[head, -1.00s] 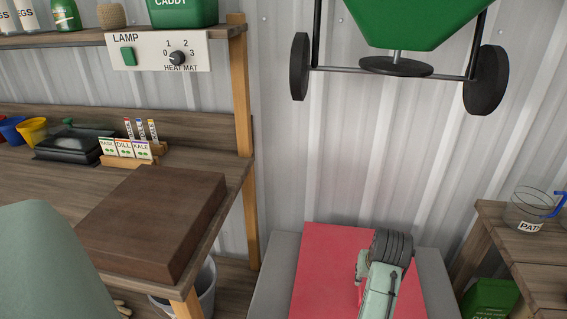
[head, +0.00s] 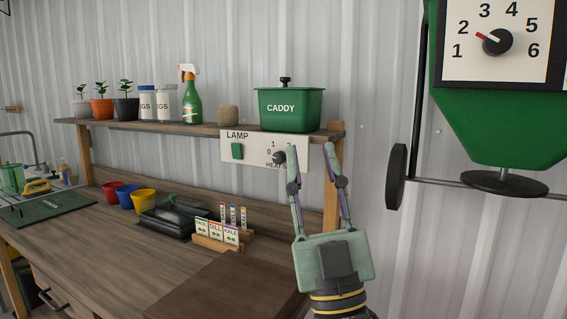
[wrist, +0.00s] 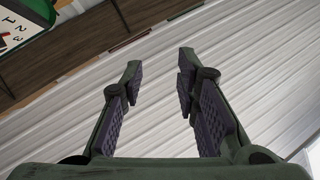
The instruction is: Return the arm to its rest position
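My gripper (head: 311,152) is raised in front of the right end of the shelf in the head view, its fingers pointing up. Its two fingers are spread apart with nothing between them. The wrist view also shows the open, empty fingers (wrist: 158,85) against the corrugated wall. The fingers overlap the right part of the lamp and heat mat panel (head: 240,146) in the head view and hide part of its dial numbers. I cannot tell how far the fingertips are from the panel.
A green caddy (head: 290,108) stands on the shelf (head: 150,128) just above my fingers. A brown block (head: 225,290) lies on the bench (head: 90,245). Seed packets (head: 216,231) stand behind it. A green hopper with a numbered dial (head: 497,42) hangs at the right. Bare wall lies between.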

